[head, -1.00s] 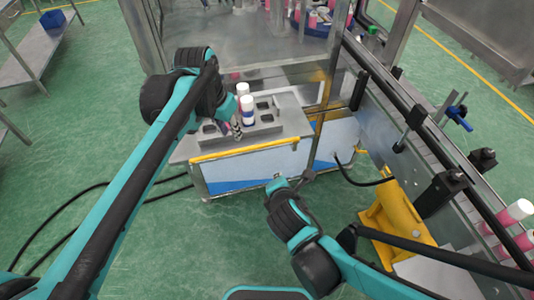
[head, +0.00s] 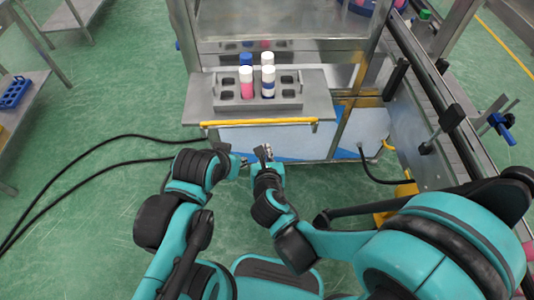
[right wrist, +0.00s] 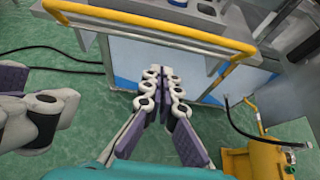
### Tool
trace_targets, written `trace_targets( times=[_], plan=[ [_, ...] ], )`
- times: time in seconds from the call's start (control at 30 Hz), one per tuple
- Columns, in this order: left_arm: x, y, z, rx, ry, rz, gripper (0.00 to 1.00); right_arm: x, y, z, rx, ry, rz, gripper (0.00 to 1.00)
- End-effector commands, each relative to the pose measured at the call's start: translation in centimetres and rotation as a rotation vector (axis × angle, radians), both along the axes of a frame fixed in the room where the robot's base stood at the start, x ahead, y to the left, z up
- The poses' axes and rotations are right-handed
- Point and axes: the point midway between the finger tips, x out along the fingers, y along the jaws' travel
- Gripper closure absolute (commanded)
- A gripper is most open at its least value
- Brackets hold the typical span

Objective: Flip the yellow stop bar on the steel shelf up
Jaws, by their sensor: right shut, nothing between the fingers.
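The yellow stop bar (head: 258,122) runs along the front edge of the steel shelf (head: 199,108). In the right wrist view the bar (right wrist: 150,20) crosses the top, with a bent end at the right, and lies low at the shelf's front edge. My right gripper (head: 264,150) is shut and empty, just in front of and below the bar, apart from it. Its fingers (right wrist: 161,82) point toward the shelf front in the right wrist view. My left gripper (head: 240,160) is beside it on the left, below the bar; its fingers are too small to read.
A grey holder (head: 285,98) on the shelf carries several capped bottles, such as a pink one (head: 246,88). A machine frame with a rail (head: 440,95) stands at the right. Black cables (head: 110,160) lie on the green floor at the left.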

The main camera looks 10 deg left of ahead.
Motion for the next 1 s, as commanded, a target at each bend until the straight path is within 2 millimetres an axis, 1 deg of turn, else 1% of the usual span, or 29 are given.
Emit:
trace_targets(
  times=[0.03,0.23,0.27,0.3,0.43,0.6,1.0],
  plan=[
    [0.0,0.0,-0.7,0.0,0.0,0.0,0.74,1.1,0.2,-0.9,0.0,0.0,-0.004,1.0],
    [0.0,0.0,-1.9,0.001,0.001,-0.001,0.74,4.7,1.2,-2.8,0.002,0.0,-0.003,1.0],
    [0.0,0.0,-2.0,0.001,0.001,-0.001,0.74,5.2,1.4,-2.8,0.001,0.0,-0.004,1.0],
    [0.0,0.0,-1.9,0.001,0.001,-0.001,0.74,5.8,1.5,-2.3,0.0,0.0,-0.004,1.0],
    [0.0,0.0,-2.0,0.0,0.001,-0.001,0.74,7.3,2.0,-1.7,0.001,0.0,-0.003,1.0],
    [0.0,0.0,-2.1,0.0,0.001,-0.001,0.74,8.2,2.3,-1.3,0.001,0.0,-0.002,1.0],
    [0.0,0.0,-2.1,0.0,0.001,-0.001,0.74,8.3,2.3,-1.2,0.001,0.0,-0.002,1.0]
  ],
)
